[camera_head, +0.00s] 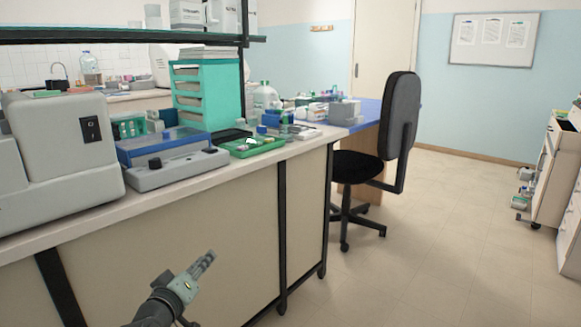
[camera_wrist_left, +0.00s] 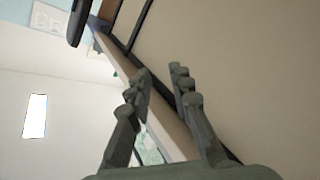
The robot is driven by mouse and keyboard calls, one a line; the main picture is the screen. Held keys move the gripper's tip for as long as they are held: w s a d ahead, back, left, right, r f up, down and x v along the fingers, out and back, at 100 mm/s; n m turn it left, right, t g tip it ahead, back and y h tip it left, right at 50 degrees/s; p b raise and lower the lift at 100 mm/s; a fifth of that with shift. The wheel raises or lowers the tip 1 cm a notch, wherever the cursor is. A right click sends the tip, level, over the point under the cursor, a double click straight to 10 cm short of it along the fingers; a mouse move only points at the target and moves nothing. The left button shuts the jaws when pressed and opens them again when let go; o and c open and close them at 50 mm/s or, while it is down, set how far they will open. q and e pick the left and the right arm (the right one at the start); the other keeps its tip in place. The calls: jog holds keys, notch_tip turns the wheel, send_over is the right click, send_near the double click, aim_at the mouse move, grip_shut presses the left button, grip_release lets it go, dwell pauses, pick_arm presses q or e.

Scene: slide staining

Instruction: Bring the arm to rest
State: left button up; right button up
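My left gripper (camera_head: 206,262) is in front of the bench's front panel, below the worktop level, at the lower middle of the head view. It is apart from everything on the bench. In the left wrist view its two fingers (camera_wrist_left: 160,75) stand with a gap between their tips. Nothing is held between them. My right gripper is in neither view.
The bench worktop (camera_head: 225,165) carries a grey machine (camera_head: 68,147), a blue-and-grey device (camera_head: 172,155), a teal drawer unit (camera_head: 208,90) and a green tray (camera_head: 252,146). A black office chair (camera_head: 400,120) stands beyond the bench end.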

pick_arm(q)
jog(key=s+a+f+m+g+y, duration=0.15)
jog(key=s+f+g, duration=0.25)
jog(key=s+f, duration=0.55)
jog(key=s+f+m+g, duration=0.3)
jog(key=s+f, duration=0.3)
jog(key=f, duration=0.6)
jog(key=s+a+f+m+g+y, duration=0.1)
jog(key=s+a+f+g, duration=0.1)
jog(key=s+f, duration=0.4)
jog(key=s+a+f+m+g+y, duration=0.1)
jog(key=s+f+g, duration=0.3)
jog(key=s, duration=1.1)
notch_tip(320, 180, down, 2)
jog(key=shift+s+a+f+m, duration=0.1)
jog(key=shift+s+a+m, duration=0.15)
jog(key=shift+a+m, duration=0.55)
jog(key=shift+w+y, duration=0.15)
jog(key=shift+y, duration=0.1)
